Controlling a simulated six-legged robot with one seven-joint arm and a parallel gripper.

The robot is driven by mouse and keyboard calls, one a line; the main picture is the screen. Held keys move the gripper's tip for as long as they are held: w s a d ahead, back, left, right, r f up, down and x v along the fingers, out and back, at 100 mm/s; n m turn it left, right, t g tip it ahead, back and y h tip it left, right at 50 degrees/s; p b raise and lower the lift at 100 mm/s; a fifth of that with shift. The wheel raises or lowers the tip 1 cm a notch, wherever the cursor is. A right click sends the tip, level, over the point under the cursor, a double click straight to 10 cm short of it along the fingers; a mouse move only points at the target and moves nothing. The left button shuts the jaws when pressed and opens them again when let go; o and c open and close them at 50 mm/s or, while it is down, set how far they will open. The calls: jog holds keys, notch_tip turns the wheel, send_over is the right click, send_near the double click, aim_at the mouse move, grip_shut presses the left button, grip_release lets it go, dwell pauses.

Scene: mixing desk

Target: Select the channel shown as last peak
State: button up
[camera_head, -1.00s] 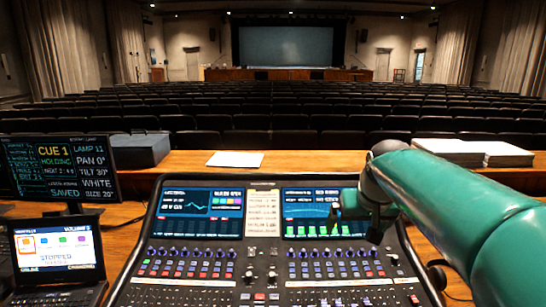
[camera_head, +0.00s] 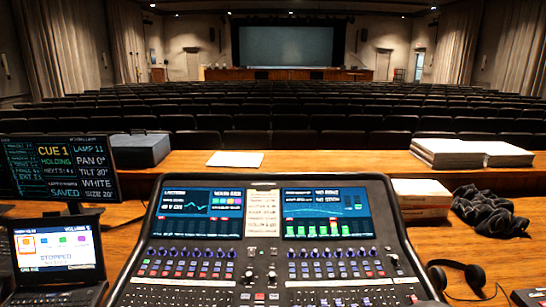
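The mixing desk (camera_head: 263,250) stands on the wooden table in the lower middle of the head view. Its left screen (camera_head: 200,212) shows small blue readouts and coloured blocks. Its right screen (camera_head: 327,213) shows a curve and a row of several green bars along its lower part; the lettering is too small to read. Below both screens run rows of knobs and small coloured buttons (camera_head: 335,269). My gripper and arm are out of view, and nothing covers the desk.
A cue monitor (camera_head: 60,167) and a laptop (camera_head: 56,250) stand at left. Papers (camera_head: 235,159) and a dark case (camera_head: 140,149) lie behind. Seat rows fill the hall.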

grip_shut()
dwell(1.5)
